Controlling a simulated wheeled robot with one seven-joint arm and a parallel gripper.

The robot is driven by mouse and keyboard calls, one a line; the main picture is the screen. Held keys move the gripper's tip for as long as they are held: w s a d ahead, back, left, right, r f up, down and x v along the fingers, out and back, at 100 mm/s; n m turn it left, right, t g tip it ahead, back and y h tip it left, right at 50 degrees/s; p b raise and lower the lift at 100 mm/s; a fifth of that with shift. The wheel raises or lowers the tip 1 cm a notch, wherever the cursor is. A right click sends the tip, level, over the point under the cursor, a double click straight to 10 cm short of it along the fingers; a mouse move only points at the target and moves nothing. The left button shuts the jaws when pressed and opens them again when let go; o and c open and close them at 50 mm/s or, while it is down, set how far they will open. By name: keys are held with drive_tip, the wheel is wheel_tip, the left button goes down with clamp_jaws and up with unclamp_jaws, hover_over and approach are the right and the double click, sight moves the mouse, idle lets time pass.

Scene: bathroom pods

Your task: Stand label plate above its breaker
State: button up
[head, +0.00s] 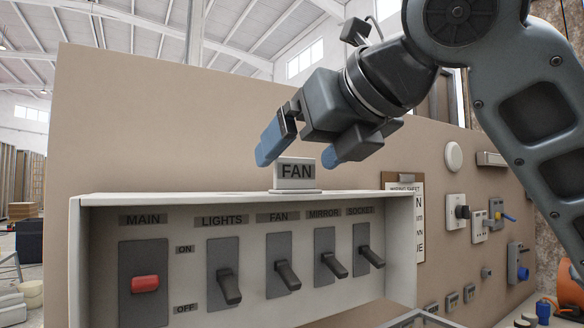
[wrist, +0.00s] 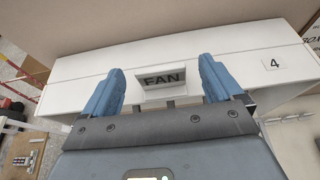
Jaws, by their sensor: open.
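The label plate (head: 295,172), white with FAN in dark letters, stands upright on top of the breaker box (head: 150,200), above the FAN breaker (head: 280,265). In the wrist view the plate (wrist: 162,82) is between the two blue fingers, with a gap on each side. My gripper (head: 298,150) is open around and just above the plate, with one finger to either side of it. The plate's base rests on the box top. The FAN breaker's lever points outward and down.
The box also has breakers marked MAIN (head: 145,282), LIGHTS (head: 227,272), MIRROR and SOCKET. A clipboard (head: 402,182) hangs on the tan panel behind, with switches and fittings to its right. The box top left of the plate is clear.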

drive_tip(key=v, duration=0.8)
drive_tip(key=shift+b, duration=0.3)
